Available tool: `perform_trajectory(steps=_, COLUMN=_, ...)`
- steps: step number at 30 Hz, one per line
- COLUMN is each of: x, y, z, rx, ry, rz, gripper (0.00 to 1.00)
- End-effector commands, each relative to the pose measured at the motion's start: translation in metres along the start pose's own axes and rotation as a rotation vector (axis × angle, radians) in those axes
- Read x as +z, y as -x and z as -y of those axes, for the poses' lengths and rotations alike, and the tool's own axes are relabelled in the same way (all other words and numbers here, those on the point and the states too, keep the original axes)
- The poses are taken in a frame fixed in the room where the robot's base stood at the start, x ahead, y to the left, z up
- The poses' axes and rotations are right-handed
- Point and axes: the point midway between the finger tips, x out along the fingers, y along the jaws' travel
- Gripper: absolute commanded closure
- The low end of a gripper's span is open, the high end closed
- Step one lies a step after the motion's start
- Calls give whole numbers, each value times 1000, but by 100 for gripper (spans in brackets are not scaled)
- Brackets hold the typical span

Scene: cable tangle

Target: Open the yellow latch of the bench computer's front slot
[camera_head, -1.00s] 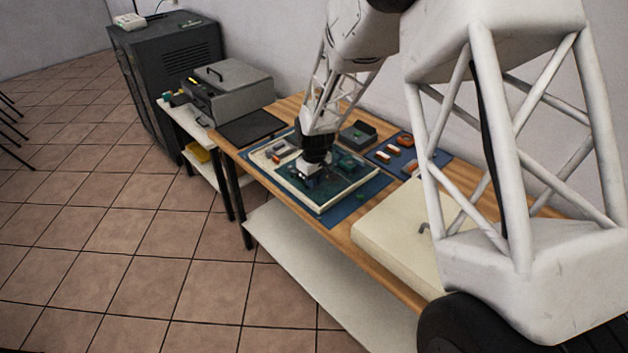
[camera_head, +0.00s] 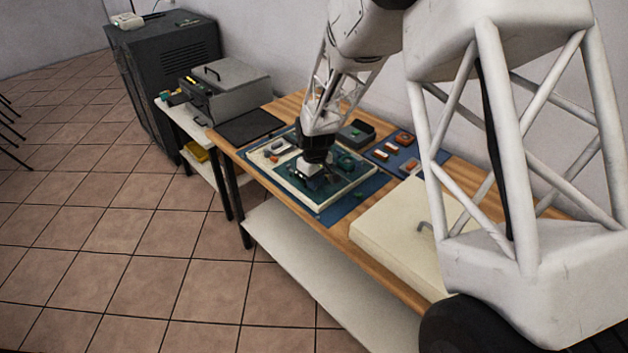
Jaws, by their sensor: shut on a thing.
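The bench computer (camera_head: 345,196) is an open, cream-rimmed case with a green board inside, lying on a blue mat on the wooden bench. My gripper (camera_head: 313,184) points down over the middle of the board, low against it. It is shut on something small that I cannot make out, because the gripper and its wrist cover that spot. I cannot pick out the yellow latch or the front slot at this distance.
A dark tray (camera_head: 357,127) and a blue mat with orange parts (camera_head: 398,150) lie behind the case. A black mat (camera_head: 247,127) is to its left. A cream box (camera_head: 405,222) stands to the right. A grey machine (camera_head: 228,91) stands on the side table.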

Motion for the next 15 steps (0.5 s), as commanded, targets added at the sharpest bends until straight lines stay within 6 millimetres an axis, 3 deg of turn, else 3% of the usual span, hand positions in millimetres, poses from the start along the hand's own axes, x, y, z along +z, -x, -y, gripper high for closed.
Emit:
perform_trajectory(steps=2, x=1, y=0, z=0, rx=1, ry=0, rz=-1, gripper=97)
perform_trajectory(steps=3, x=0, y=0, z=0, rx=1, ry=0, rz=-1, gripper=78)
perform_trajectory(steps=7, x=0, y=0, z=0, rx=0, ry=0, rz=-1, gripper=60)
perform_trajectory(steps=15, x=0, y=0, z=0, rx=0, ry=0, rz=0, gripper=60)
